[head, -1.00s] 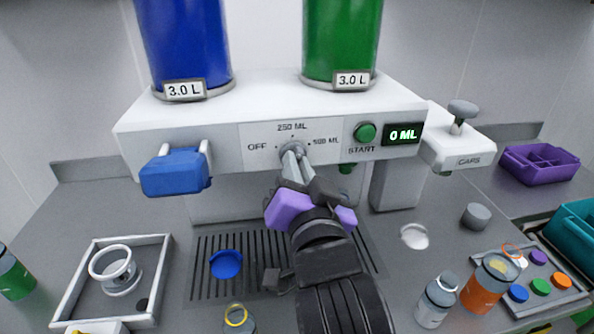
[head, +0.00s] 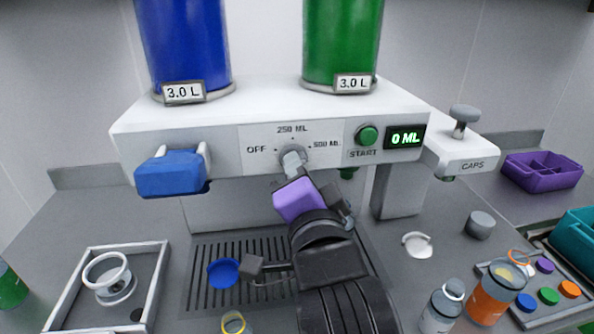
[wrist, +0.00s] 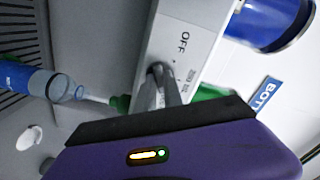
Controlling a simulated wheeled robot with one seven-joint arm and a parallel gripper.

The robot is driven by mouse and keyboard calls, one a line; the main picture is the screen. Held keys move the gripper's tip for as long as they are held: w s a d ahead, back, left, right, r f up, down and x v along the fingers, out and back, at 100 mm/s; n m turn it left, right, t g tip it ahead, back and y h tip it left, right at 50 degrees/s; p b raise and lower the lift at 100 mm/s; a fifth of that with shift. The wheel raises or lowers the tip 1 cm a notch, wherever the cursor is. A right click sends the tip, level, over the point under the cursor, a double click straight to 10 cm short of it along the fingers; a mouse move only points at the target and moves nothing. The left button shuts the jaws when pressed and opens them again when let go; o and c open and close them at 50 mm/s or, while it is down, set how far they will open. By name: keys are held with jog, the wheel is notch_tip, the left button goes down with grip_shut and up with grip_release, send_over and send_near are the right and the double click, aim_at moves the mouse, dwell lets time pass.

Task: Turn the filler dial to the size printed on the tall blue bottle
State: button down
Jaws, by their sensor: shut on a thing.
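The filler dial (head: 293,156) is on the white machine's front panel, between OFF at left, 250 ML above and 500 ML at right. My gripper (head: 293,165) is shut on the dial; its fingers cover most of it, so I cannot tell which mark it points at. In the wrist view the fingers (wrist: 162,88) close on the dial below the OFF print. A blue bottle with a clear neck (wrist: 28,76) shows at the left of the wrist view; I cannot read a size on it. The display (head: 404,138) reads 0 ML.
The green START button (head: 367,136) is close right of the dial, and a blue lever (head: 171,173) juts out at left.

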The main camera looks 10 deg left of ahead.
dwell(0.3)
jog(key=c, duration=1.5)
grip_release()
jog(key=shift+o, duration=0.2)
jog(key=shift+s, duration=0.1)
jog(key=b+v, duration=0.1)
jog(key=v, duration=0.6)
jog(key=shift+s, duration=0.3)
jog(key=shift+d, duration=0.15)
